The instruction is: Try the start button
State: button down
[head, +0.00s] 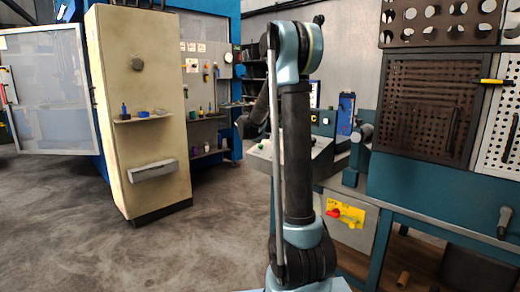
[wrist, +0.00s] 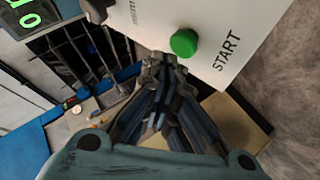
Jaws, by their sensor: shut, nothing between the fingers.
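The green start button (wrist: 184,43) is a round knob on a pale panel (wrist: 215,15), with the word START beside it in the wrist view. My gripper (wrist: 165,62) is shut and empty. Its fingertips appear just below the button in that view; I cannot tell whether they touch the panel or how far off they are. In the head view the pale sloped control panel (head: 318,150) stands behind my arm, which hides part of it. My gripper shows there as a dark shape (head: 246,127) at the panel's left side.
A teal workbench with a yellow plate and red switch (head: 345,213) stands right of my arm. A perforated tool board (head: 425,110) rises behind it. A cream cabinet (head: 150,80) with small shelves stands at left. The grey floor (head: 60,220) at left is clear.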

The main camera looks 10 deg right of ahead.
jog(key=shift+w+d+f, duration=0.1)
jog(key=shift+d+f, duration=0.15)
jog(key=shift+f, duration=0.6)
dwell(0.9)
jog(key=shift+r, duration=0.15)
jog(key=shift+a+r, duration=0.25)
jog(key=shift+r, duration=0.55)
jog(key=shift+r, duration=0.1)
jog(key=r, duration=0.1)
jog(key=a+r, duration=0.1)
jog(key=r, duration=0.1)
jog(key=s+r, duration=0.1)
jog(key=shift+s+a+r, duration=0.1)
jog(key=shift+a+r, duration=0.05)
jog(key=shift+r, duration=0.1)
jog(key=shift+s, duration=0.1)
dwell(0.7)
